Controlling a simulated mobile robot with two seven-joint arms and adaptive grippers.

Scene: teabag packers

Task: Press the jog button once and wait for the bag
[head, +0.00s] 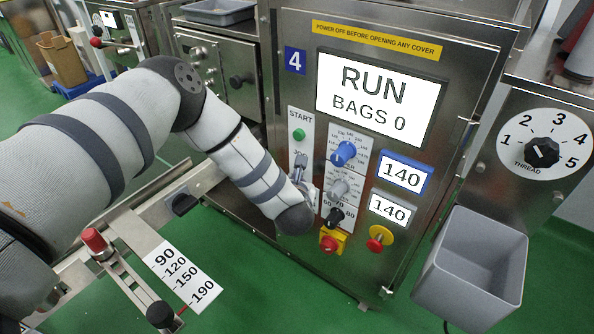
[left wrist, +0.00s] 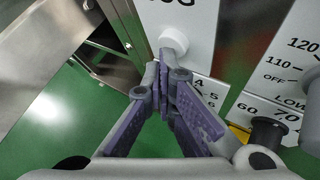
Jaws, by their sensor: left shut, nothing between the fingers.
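The jog button is a white round knob (left wrist: 174,42) under a partly cut-off label ending in "OG" in the left wrist view. In the head view my gripper covers it. My left gripper (head: 300,165) is shut and empty, its fingertips pointing up the panel just below the START plate. In the left wrist view its closed fingertips (left wrist: 167,62) are right at the lower left of the jog button; I cannot tell whether they touch it. The display (head: 378,100) reads "RUN" and "BAGS 0". No bag is visible. My right gripper is out of view.
A green START button (head: 299,135) sits above the gripper. A blue knob (head: 343,153), a black knob (head: 334,217), a red switch on yellow (head: 329,243) and a red-and-yellow stop button (head: 380,238) are close by. A grey bin (head: 471,265) hangs at right.

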